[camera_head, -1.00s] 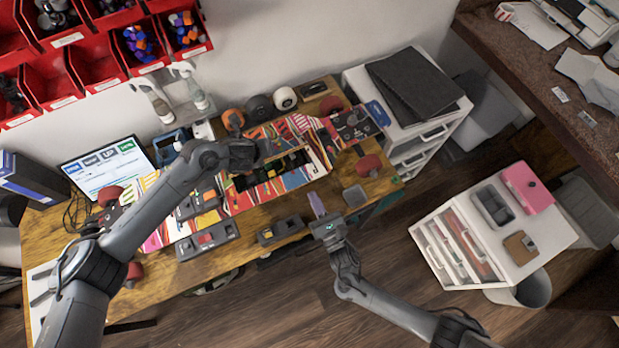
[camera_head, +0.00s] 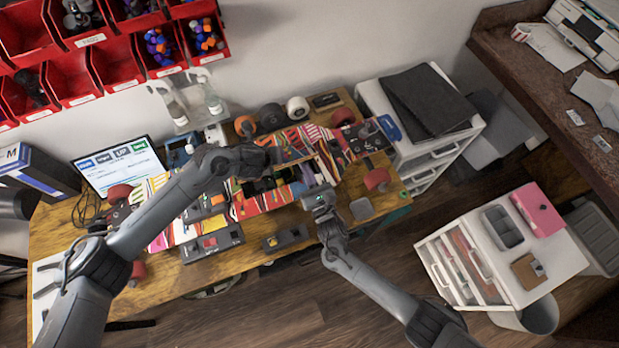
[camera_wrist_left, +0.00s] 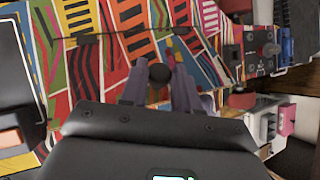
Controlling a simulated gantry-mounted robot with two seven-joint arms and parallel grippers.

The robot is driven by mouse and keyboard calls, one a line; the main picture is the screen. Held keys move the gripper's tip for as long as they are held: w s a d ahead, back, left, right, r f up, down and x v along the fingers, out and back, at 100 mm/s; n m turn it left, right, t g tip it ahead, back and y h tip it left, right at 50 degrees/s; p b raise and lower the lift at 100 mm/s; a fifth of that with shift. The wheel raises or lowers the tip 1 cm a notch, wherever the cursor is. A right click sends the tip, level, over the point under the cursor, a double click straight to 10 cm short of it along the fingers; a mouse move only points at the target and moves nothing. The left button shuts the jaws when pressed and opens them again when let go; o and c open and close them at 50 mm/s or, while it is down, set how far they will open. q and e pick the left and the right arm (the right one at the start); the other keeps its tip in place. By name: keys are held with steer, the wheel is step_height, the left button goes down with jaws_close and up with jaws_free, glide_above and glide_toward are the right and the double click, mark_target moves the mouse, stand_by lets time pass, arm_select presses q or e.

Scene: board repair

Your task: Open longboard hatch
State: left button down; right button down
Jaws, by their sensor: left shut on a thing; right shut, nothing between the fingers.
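The longboard (camera_head: 245,209), with its bright multicoloured pattern, lies along the workbench. A dark recess (camera_head: 262,187) shows in its middle, with black and green parts inside. My left gripper (camera_wrist_left: 160,82) is shut on a round black knob (camera_wrist_left: 160,72) on the patterned hatch (camera_wrist_left: 110,68). In the head view the left gripper (camera_head: 284,155) is at the recess's far edge, and its arm hides part of the hatch. My right gripper (camera_head: 309,174) is shut and empty, with its fingers over the board's near side, right of the recess. I cannot tell whether they touch it.
Loose wheels (camera_head: 271,117) stand behind the board. Grey tool holders (camera_head: 212,244) lie along the bench's near side. A laptop (camera_head: 117,167) is at left, and a white drawer unit (camera_head: 440,152) stands at the bench's right end.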

arm_select(q)
steer(key=shift+a, duration=0.1)
arm_select(e)
steer(key=shift+w+a+r, duration=0.1)
steer(key=shift+w+r, duration=0.25)
steer(key=shift+r, duration=0.25)
arm_select(q)
steer(key=shift+s+f, duration=0.15)
arm_select(e)
steer(key=shift+w+r, duration=0.1)
steer(key=shift+r, duration=0.25)
arm_select(q)
steer(key=c, duration=1.2)
jaws_free()
steer(key=o, duration=0.4)
steer(key=shift+c, duration=0.2)
arm_select(e)
steer(key=shift+w+a, duration=0.1)
steer(key=shift+f, duration=0.1)
